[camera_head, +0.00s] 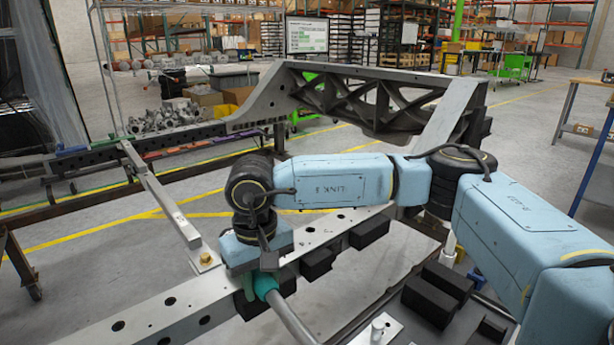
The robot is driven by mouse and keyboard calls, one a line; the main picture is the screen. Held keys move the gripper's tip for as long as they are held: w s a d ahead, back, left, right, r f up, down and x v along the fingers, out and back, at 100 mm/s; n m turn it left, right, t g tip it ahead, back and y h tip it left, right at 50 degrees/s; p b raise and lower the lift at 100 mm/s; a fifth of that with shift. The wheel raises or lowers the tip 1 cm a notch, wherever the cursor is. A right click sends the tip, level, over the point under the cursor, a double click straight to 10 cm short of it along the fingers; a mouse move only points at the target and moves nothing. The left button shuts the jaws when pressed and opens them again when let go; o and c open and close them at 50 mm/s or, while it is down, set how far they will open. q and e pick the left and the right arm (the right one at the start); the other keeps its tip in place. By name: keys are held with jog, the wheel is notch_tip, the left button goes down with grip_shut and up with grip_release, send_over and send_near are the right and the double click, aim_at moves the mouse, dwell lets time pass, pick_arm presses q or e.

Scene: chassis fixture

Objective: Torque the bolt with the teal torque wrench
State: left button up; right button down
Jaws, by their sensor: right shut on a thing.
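My light blue right arm reaches in from the right. Its gripper (267,258) points down at the chassis rail and is shut on the teal torque wrench (266,285). The teal part shows just below the fingers, and a grey metal shaft runs from it toward the bottom of the picture. The wrench's far end is out of view or hidden. A brass-coloured bolt (205,258) sits in the end plate of a grey crossbar, left of the gripper and apart from it. My left gripper is not in view.
The perforated chassis rail (140,325) crosses the foreground, with black blocks (318,262) along its side. The grey crossbar (160,197) runs back to a far rail. A large truss-like casting (350,100) stands behind my arm. More black blocks (440,290) lie at lower right.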

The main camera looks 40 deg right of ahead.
jog(key=shift+d+r+p, duration=0.1)
jog(key=shift+r+p, duration=0.2)
jog(key=shift+r, duration=0.2)
pick_arm(q)
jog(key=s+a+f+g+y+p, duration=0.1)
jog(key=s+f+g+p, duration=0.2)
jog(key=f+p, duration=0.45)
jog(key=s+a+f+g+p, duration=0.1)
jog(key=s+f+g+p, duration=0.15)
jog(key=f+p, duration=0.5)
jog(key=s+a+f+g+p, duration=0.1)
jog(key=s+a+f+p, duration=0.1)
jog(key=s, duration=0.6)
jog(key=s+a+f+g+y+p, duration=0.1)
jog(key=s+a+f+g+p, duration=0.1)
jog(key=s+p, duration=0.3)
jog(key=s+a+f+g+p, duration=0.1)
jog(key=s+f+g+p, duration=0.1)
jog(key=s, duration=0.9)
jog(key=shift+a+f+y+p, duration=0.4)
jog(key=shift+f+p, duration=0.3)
jog(key=shift+p, duration=0.35)
pick_arm(e)
jog(key=w+d+r+m, duration=0.3)
jog(key=d+r+m, duration=1)
jog(key=m, duration=1.1)
jog(key=shift+w+d+r, duration=0.2)
jog(key=shift+d+r, duration=0.15)
jog(key=shift+d, duration=0.2)
